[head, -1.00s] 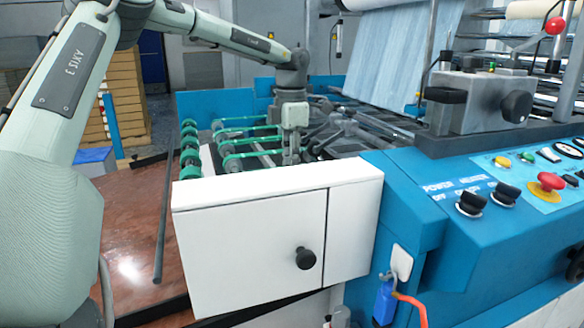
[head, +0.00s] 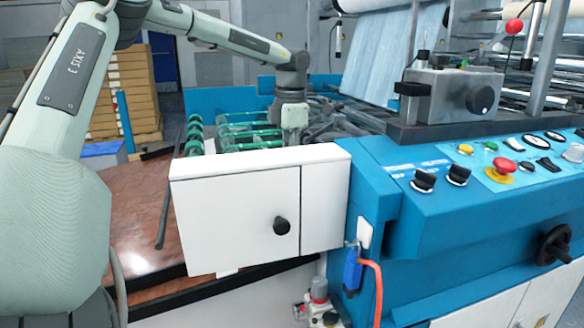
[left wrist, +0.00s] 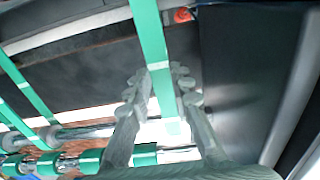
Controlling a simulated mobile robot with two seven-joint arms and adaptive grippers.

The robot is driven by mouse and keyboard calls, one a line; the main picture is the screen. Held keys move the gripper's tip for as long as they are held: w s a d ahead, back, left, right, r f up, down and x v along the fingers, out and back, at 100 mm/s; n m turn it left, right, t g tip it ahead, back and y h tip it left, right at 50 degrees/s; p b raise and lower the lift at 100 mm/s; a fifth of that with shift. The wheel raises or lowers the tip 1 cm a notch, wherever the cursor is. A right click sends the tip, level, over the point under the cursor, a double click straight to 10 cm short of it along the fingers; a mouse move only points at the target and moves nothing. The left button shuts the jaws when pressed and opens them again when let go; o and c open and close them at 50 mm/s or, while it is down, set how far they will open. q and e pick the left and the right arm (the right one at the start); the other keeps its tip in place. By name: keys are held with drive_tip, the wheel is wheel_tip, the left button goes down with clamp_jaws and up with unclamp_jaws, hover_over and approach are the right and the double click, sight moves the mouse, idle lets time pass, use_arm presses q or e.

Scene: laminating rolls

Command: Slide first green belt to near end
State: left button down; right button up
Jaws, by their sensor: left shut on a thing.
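The held green belt (left wrist: 152,45) is a flat strip running down between the fingers of my left gripper (left wrist: 161,88) in the left wrist view. The gripper is shut on it, with one finger on each side. In the head view my left gripper (head: 294,122) points down just behind the white front panel, which hides its fingertips. Several green belts (head: 248,139) run leftward from it to green rollers (head: 194,133). Another green belt (left wrist: 28,88) lies apart, left of the fingers in the wrist view. My right gripper is not in view.
The white panel (head: 235,220) with a black knob stands close in front of my left gripper. The blue control console (head: 470,210) is to the right. A reddish-brown table (head: 130,220) lies at left. A metal shaft (left wrist: 85,132) crosses below the belts.

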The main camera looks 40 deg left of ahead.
use_arm(q)
drive_tip(key=shift+d, duration=0.3)
drive_tip(key=c, duration=1.3)
unclamp_jaws()
drive_tip(key=shift+s, duration=0.1)
drive_tip(key=shift+c, duration=0.2)
drive_tip(key=shift+a+r, duration=0.1)
wheel_tip(320, 180, up, 12)
